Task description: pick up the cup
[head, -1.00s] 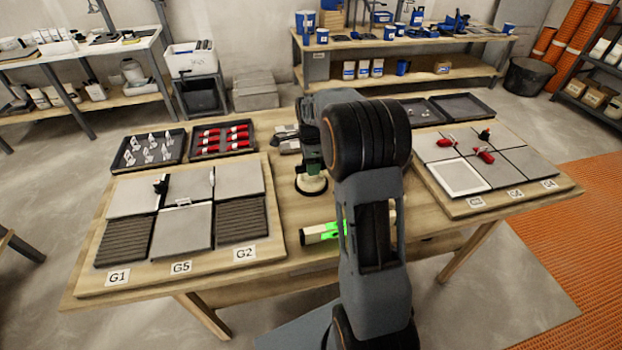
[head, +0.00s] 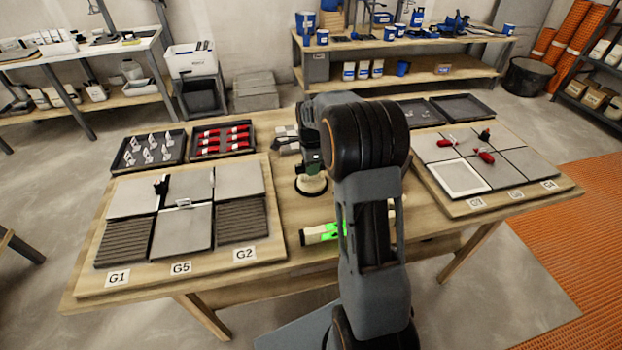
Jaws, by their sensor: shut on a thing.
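The cup (head: 311,186) appears to be the suction cup with a pale round base and a dark green upper part. It is near the middle of the table, just left of my arm's thick elbow. My gripper (head: 310,168) is above it, pointing down and shut on its upper part. The fingers are small and partly hidden by my own arm. I cannot tell whether the cup's base touches the table.
The left board (head: 270,262) bears grey and ribbed tiles. The right board (head: 540,188) bears grey tiles, a white-framed square and red pieces. A level with green parts (head: 325,233) lies in front, partly behind my arm. Trays (head: 180,163) stand at the back left.

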